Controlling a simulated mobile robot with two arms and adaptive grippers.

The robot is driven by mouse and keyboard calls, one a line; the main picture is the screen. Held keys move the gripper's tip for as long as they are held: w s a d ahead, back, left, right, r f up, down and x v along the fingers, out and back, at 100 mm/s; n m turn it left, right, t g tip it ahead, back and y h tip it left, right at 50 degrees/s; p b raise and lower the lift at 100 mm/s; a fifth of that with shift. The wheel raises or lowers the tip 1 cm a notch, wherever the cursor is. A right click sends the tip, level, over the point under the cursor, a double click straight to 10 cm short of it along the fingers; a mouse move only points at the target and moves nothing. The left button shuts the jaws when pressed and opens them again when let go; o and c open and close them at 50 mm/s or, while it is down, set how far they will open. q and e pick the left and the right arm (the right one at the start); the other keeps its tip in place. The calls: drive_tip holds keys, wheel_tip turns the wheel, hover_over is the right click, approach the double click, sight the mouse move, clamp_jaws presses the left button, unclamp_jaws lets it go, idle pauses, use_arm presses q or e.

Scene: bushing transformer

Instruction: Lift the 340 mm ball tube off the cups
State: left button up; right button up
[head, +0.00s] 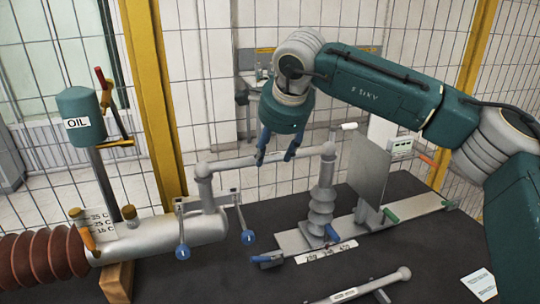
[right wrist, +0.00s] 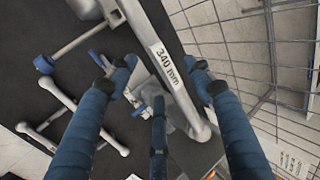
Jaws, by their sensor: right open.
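The 340 mm ball tube (head: 232,161) is a light grey bar lying across between the left post (head: 205,190) and the top of the ribbed grey insulator (head: 321,195). Its ball ends sit at these two tops; the cups themselves are mostly hidden. My right gripper (head: 276,157) points down over the tube's middle, fingers apart. In the right wrist view, the tube (right wrist: 160,52) with its "340 mm" label runs between the spread blue fingers of the gripper (right wrist: 163,80). I cannot tell whether any finger touches it. My left gripper is not in view.
Another ball-ended tube (head: 372,289) lies at the front of the dark table. Blue-ball handles (head: 248,237) hang by the left post. A grey upright plate (head: 368,170) stands right of the insulator. An oil can (head: 78,110) and wire fence are left and behind.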

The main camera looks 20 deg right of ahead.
drive_tip(key=p+x, duration=0.1)
drive_tip(key=x, duration=0.2)
drive_tip(key=shift+w+a+f, duration=0.1)
drive_tip(key=shift+f, duration=0.05)
drive_tip(key=shift+w+f, duration=0.1)
drive_tip(key=shift+f, duration=0.1)
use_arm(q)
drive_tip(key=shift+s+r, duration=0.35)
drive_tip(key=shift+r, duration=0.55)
use_arm(e)
drive_tip(key=shift+r, duration=0.1)
clamp_jaws()
drive_tip(key=shift+r, duration=0.1)
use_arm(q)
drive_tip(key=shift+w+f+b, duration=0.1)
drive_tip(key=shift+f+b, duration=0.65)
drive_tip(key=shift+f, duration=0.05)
use_arm(e)
wheel_tip(320, 180, up, 20)
hover_over(269, 158)
drive_tip(key=shift+s, duration=0.25)
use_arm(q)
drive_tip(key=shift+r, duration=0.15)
